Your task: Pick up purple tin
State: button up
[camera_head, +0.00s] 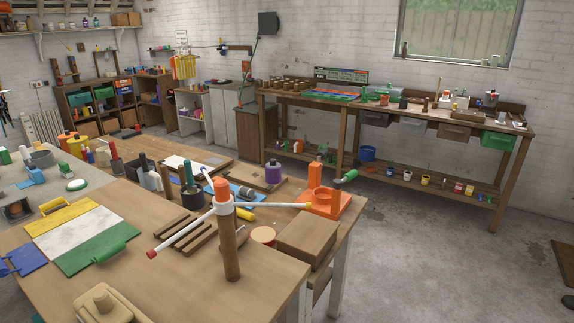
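A small purple tin (273,174), with a darker top, stands upright on a wooden board (245,178) toward the far side of the near workbench. It is left of an orange stand. Nothing covers the side that faces me. My gripper is not in view.
The near workbench (170,265) is crowded. A wooden post (231,250) with a white hub and thin rods rises in front of the tin. An orange stand (322,202), a wooden box (306,238) and a dark pot (192,198) are near. Open floor (430,265) lies at right.

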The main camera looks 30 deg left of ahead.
aim_at(273, 169)
jog(key=i, duration=2.9)
jog(key=u, duration=3.95)
jog(key=i, duration=0.5)
jog(key=z, duration=0.05)
